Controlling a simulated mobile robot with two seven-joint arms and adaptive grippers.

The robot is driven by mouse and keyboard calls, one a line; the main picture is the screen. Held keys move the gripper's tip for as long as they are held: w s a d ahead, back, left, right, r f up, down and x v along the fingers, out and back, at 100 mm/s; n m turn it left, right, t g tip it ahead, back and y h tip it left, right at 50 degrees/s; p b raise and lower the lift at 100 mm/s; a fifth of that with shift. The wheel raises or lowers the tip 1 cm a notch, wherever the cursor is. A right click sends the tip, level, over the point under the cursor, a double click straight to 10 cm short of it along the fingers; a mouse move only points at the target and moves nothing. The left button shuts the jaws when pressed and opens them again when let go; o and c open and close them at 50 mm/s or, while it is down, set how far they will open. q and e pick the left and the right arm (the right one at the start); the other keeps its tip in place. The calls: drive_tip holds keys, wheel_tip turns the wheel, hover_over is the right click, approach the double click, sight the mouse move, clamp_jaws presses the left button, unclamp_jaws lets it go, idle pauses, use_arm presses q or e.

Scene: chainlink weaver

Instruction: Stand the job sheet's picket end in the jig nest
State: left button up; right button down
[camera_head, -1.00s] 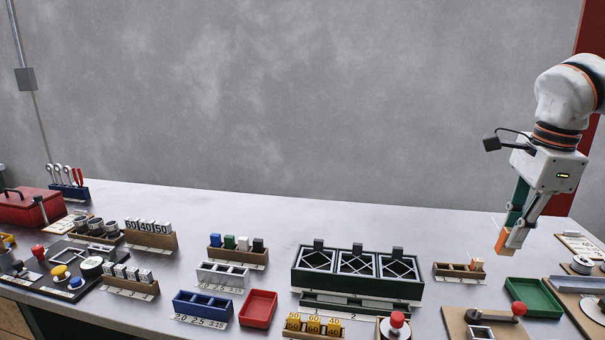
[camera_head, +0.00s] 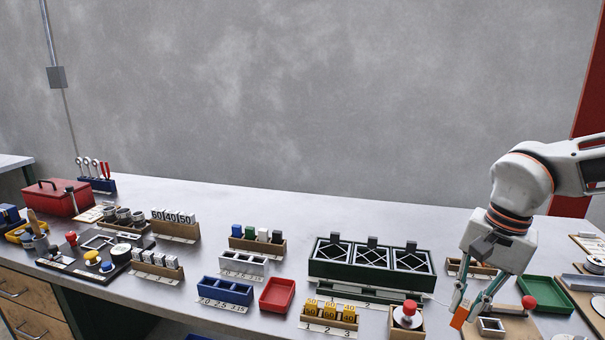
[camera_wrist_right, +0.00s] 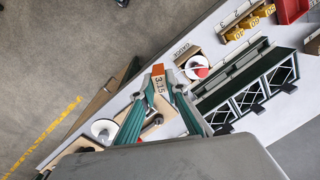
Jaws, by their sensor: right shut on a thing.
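My right gripper (camera_head: 464,308) is shut on an orange block (camera_head: 460,318), the picket end. The right wrist view shows the block (camera_wrist_right: 158,80) between the fingertips, with a white face marked 3.15. The block is held at the near edge of the wooden jig board (camera_head: 515,327), left of the small grey square nest (camera_head: 491,325). It looks raised; its exact height over the board cannot be told. A red-knobbed lever (camera_head: 529,302) stands on the board. The picket-end rack (camera_head: 454,265) is partly hidden behind my right arm. My left gripper is not in view.
The gauge block with a red knob (camera_head: 409,311) stands just left of the held block. A dark green fixture with lattice panels (camera_head: 345,271) stands behind it. A green tray (camera_head: 541,292) lies to the right. Sheets (camera_head: 590,243) at far right are unreadable.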

drive_tip(key=shift+a+f+n+g, duration=0.5)
drive_tip(key=shift+a+f+n, duration=3.45)
drive_tip(key=shift+f+n, duration=0.5)
drive_tip(key=d+r+m, duration=0.2)
drive_tip(key=d+r, duration=0.2)
drive_tip(key=d, duration=0.7)
drive_tip(key=d+r+m, duration=0.3)
drive_tip(key=d, duration=0.7)
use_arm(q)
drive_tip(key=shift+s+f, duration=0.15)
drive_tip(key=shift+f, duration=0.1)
use_arm(e)
drive_tip(key=s+d+f+m+t, duration=0.1)
drive_tip(key=s+d+f+m, duration=0.2)
drive_tip(key=s+d+f, duration=0.2)
drive_tip(key=shift+s+d+f+h, duration=0.25)
drive_tip(key=shift+s+d+h, duration=0.05)
drive_tip(key=shift+s+d, duration=0.95)
